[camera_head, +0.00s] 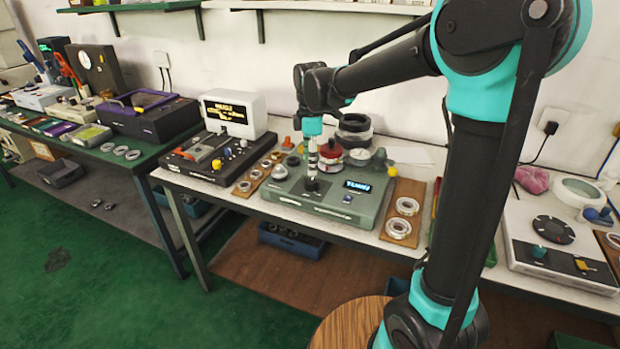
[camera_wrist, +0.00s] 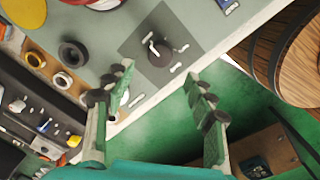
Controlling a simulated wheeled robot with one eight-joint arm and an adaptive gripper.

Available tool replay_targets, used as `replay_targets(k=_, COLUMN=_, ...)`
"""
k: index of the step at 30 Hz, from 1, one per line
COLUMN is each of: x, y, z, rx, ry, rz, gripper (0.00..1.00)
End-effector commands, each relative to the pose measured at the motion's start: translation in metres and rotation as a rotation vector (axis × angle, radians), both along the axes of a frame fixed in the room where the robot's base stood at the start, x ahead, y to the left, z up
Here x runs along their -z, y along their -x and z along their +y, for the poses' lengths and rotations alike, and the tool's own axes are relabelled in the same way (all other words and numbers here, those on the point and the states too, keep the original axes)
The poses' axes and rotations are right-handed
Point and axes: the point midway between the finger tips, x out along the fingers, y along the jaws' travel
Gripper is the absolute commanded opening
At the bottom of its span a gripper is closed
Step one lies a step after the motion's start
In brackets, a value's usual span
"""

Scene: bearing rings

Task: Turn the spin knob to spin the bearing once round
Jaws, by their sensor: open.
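The grey-green tester (camera_head: 330,205) stands on the middle bench with a lit display (camera_head: 357,186) at its right. Its dark round spin knob (camera_head: 311,184) is on the top near the front; in the wrist view the knob (camera_wrist: 160,50) carries a white pointer, with white marks around it. A round silver part (camera_head: 280,172), perhaps the bearing seat, sits left of the knob; a dark ring (camera_wrist: 73,54) shows there in the wrist view. My gripper (camera_head: 312,168) points down above the knob. In the wrist view its fingers (camera_wrist: 159,72) are spread and empty, the knob beyond the tips.
Wooden boards with rings lie left (camera_head: 251,180) and right (camera_head: 402,210) of the tester. A black device (camera_head: 215,155) stands further left. Red and dark stacked parts (camera_head: 355,135) are behind the tester. A round wooden stool top (camera_head: 345,325) is in front of the bench.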

Motion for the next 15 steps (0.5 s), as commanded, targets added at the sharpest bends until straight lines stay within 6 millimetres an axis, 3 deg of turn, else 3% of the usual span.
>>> replay_targets(k=6, x=0.04, y=-0.002, z=0.0, rx=0.0, ry=0.0, rz=0.0, gripper=0.55)
replay_targets(k=15, x=0.066, y=-0.003, z=0.001, rx=0.001, ry=0.0, rz=0.0, gripper=0.55)
